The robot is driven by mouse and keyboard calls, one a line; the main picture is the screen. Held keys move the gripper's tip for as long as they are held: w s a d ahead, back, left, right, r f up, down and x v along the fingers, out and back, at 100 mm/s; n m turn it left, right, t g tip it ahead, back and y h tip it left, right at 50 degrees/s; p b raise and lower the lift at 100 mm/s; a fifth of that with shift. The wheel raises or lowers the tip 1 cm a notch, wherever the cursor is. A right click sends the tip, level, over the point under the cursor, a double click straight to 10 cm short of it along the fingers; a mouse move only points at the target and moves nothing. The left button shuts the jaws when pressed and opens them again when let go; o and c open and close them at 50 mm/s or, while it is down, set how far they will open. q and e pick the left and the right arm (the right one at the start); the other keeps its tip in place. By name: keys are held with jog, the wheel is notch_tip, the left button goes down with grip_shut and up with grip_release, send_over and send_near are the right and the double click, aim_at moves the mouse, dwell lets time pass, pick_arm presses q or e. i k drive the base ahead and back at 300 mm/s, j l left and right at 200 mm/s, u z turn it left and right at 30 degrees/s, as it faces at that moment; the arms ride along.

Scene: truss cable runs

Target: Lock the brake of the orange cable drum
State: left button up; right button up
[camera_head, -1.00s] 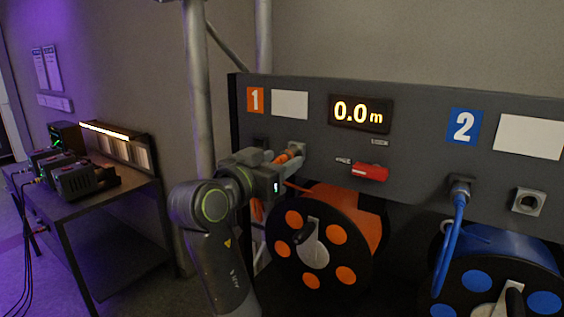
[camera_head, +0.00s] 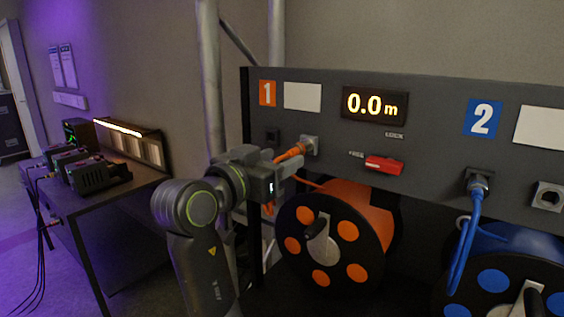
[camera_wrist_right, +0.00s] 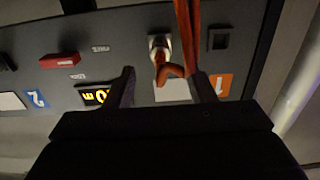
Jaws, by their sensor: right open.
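The orange cable drum (camera_head: 334,240) has a black front disc with orange spots and sits under the panel's number 1 side. Its red brake lever (camera_head: 384,165) lies level on the panel, between a FREE label at its left and a LOCK label above. The lever also shows in the right wrist view (camera_wrist_right: 60,61), which is upside down. My right gripper (camera_head: 292,168) is open just in front of the orange plug (camera_head: 291,152), which sits at the panel socket. In the right wrist view the plug (camera_wrist_right: 170,71) appears between the open fingers (camera_wrist_right: 165,88). My left gripper is out of view.
The dark panel (camera_head: 330,138) carries a display reading 0.0 m (camera_head: 373,105). A blue cable drum (camera_head: 505,245) with its blue plug (camera_head: 479,187) is at the right. A table (camera_head: 95,205) with devices stands at the left, beside a grey pole (camera_head: 210,80).

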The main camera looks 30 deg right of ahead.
aim_at(389, 164)
jog(key=k+j, duration=0.1)
jog(key=j, duration=0.25)
jog(key=k+j, duration=0.1)
jog(key=j, duration=0.25)
jog(key=k+j, duration=0.1)
jog(key=j, duration=0.25)
jog(key=k+j, duration=0.1)
jog(key=j, duration=0.25)
